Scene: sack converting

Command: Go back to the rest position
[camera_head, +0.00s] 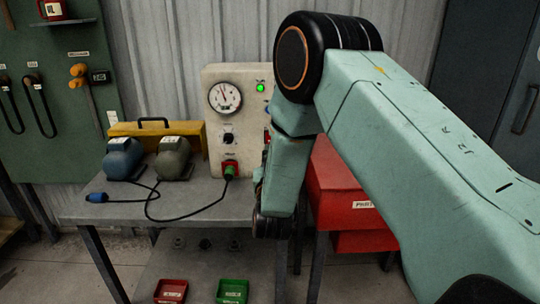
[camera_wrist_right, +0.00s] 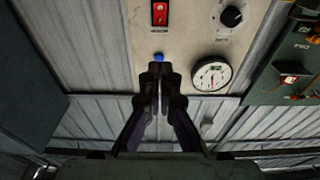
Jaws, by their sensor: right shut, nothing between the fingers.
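My right arm comes in from the right in the head view and reaches toward a beige control panel (camera_head: 238,80). In the right wrist view my right gripper (camera_wrist_right: 160,72) is shut and empty, its dark fingers together. The fingertips lie over the panel, close to a blue button (camera_wrist_right: 158,57); I cannot tell if they touch it. The wrist view shows the panel upside down, with a red switch (camera_wrist_right: 159,13), a black knob (camera_wrist_right: 231,16) and a round gauge (camera_wrist_right: 211,75). My arm hides part of the panel's right side in the head view. My left gripper is not in view.
A grey table (camera_head: 135,208) carries the panel, a blue device (camera_head: 122,158), a grey device (camera_head: 172,158) and a black cable. Red (camera_head: 171,291) and green (camera_head: 232,291) bins sit below. A red cabinet (camera_head: 335,190) stands behind my arm. A green tool board (camera_head: 60,110) hangs at left.

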